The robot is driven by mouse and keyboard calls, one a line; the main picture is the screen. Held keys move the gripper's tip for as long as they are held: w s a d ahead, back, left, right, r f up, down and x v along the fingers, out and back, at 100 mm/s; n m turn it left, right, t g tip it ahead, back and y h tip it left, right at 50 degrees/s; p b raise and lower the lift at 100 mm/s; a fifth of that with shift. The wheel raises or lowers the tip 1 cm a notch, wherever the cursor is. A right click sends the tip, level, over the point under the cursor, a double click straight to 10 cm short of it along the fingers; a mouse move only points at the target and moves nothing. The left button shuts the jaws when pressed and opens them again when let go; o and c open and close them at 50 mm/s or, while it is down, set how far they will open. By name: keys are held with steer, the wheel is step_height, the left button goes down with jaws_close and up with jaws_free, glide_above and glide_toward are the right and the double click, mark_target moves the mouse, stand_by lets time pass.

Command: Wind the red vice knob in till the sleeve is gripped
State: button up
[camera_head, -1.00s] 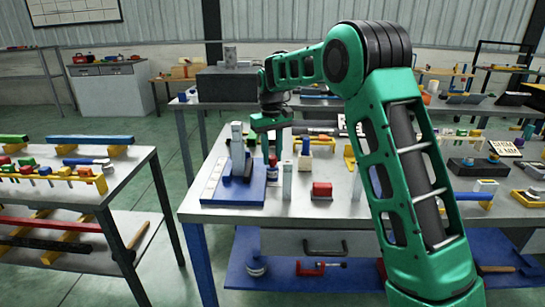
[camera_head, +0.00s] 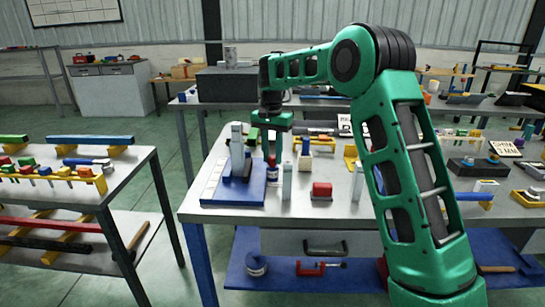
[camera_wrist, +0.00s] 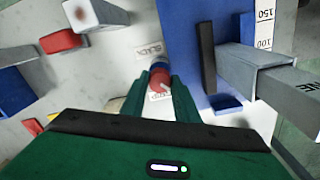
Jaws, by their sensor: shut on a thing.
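The red knob (camera_wrist: 160,74) with a blue part behind it sits between the two green fingers of my gripper (camera_wrist: 160,88) in the wrist view. My gripper is shut on it, pointing down. In the head view my gripper (camera_head: 271,150) is over the knob, beside the right edge of a blue base plate (camera_head: 215,192). A grey upright piece (camera_head: 237,150), possibly the sleeve, stands on the plate. It shows as a square-ended grey body (camera_wrist: 262,75) in the wrist view, near a dark bar (camera_wrist: 207,57). I cannot tell whether anything clamps it.
A label reading "SLACK" (camera_wrist: 150,48) lies by the knob; another label is partly hidden by my fingers. A red block (camera_head: 321,191) and a pale upright post (camera_head: 287,181) stand to the right on the bench. A ruler strip (camera_wrist: 264,25) runs along the plate.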

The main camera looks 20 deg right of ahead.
mark_target(272, 156)
steer(key=shift+w+r+m, duration=0.1)
steer(key=shift+w+m, duration=0.05)
steer(key=shift+m, duration=0.55)
steer(key=o, duration=1.1)
step_height(272, 156, up, 11)
steer(key=shift+w+f, duration=0.1)
steer(key=shift+f, duration=0.1)
